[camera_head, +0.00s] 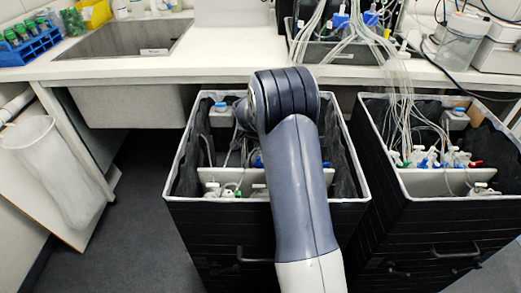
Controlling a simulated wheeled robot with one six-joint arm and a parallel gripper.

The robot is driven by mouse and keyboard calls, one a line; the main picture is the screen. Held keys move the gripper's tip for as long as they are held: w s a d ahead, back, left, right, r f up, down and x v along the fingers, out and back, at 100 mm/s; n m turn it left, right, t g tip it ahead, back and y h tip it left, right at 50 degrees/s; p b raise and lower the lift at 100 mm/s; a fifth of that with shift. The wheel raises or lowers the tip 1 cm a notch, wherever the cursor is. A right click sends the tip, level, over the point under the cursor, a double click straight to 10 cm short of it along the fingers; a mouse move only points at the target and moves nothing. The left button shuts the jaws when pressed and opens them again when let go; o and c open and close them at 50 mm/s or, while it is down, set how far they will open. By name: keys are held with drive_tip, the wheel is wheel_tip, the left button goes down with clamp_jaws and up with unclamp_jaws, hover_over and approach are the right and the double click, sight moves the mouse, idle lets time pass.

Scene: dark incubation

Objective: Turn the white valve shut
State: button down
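My arm reaches over the left black box (215,222) and down into it. My gripper is hidden behind my own arm, so its fingers and anything in them do not show. Inside the left box a white divider (215,175) runs across, and a bit of blue (258,162) shows beside my arm. Any valves there are mostly covered. In the right black box (440,212) a row of small valves (432,158) with green, blue, white and red parts stands behind a white divider (425,182). I cannot tell which one is the white valve or how it is turned.
A white bench (225,55) with a sink (125,38) runs behind the boxes. Thin clear tubes (400,90) hang from a bench tray (345,53) into the right box. A blue tube rack (30,47) stands at the far left. Dark floor (125,215) is free left of the boxes.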

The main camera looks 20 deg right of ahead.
drive_tip(key=m+g+b, duration=0.1)
drive_tip(key=m, duration=0.1)
drive_tip(key=shift+w+f+m+h+b, duration=0.1)
drive_tip(key=shift+f+m+h+b, duration=0.05)
drive_tip(key=shift+m+h+b, duration=0.2)
drive_tip(key=m+g, duration=0.1)
drive_tip(key=m, duration=0.2)
drive_tip(key=shift+w+a+m+h, duration=0.1)
drive_tip(key=shift+m+h, duration=0.15)
drive_tip(key=shift+m, duration=0.1)
drive_tip(key=m+g, duration=0.1)
drive_tip(key=m, duration=0.1)
drive_tip(key=m+g, duration=0.1)
drive_tip(key=m, duration=0.1)
drive_tip(key=shift+w+r+p, duration=0.1)
drive_tip(key=shift+r+p, duration=0.1)
drive_tip(key=shift+p, duration=0.15)
drive_tip(key=shift+m+g+p, duration=0.4)
drive_tip(key=shift+m, duration=1.2)
drive_tip(key=c, duration=1.4)
unclamp_jaws()
drive_tip(key=shift+c, duration=0.2)
